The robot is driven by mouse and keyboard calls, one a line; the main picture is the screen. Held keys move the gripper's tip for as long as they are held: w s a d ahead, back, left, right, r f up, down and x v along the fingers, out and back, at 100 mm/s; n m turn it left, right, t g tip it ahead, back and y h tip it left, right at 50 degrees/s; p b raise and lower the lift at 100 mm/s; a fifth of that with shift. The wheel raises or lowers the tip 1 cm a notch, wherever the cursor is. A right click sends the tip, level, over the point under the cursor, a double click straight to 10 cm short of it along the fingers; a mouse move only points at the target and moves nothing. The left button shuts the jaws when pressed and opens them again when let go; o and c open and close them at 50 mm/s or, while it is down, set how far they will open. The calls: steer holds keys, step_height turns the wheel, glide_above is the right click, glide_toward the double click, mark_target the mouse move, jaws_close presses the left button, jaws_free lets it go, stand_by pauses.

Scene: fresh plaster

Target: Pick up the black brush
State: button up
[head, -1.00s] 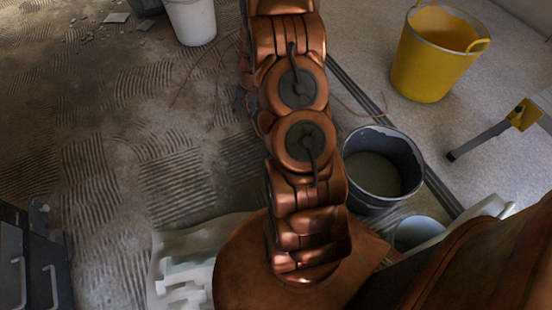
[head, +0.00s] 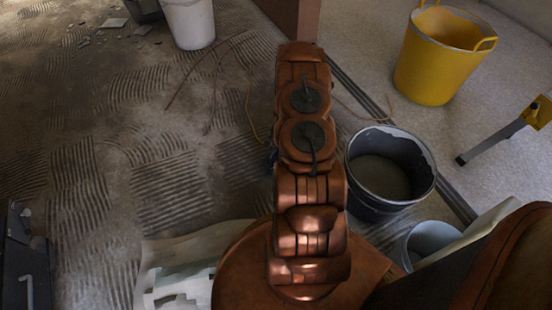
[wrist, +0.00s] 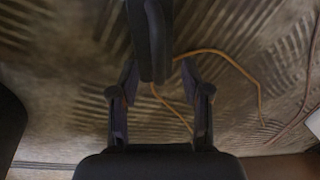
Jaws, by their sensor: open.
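A dark, rounded part comes down from the top centre of that view. Combed plaster floor (wrist: 70,60) lies beyond the fingers. In the head view my copper arm hides the gripper.
A grey bucket (head: 424,182) and a pale blue bucket (head: 432,238) stand right of my arm. A yellow tub (head: 425,75) and a white bucket (head: 190,25) are farther back. A thin tan cable (wrist: 240,70) lies on the floor. The left floor is mostly open.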

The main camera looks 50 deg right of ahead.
steer(key=f, duration=0.2)
steer(key=f+b, duration=0.1)
steer(key=w+f+b, duration=0.1)
steer(key=f, duration=0.1)
steer(key=shift+f, duration=0.35)
steer(key=shift+r, duration=0.1)
jaws_close()
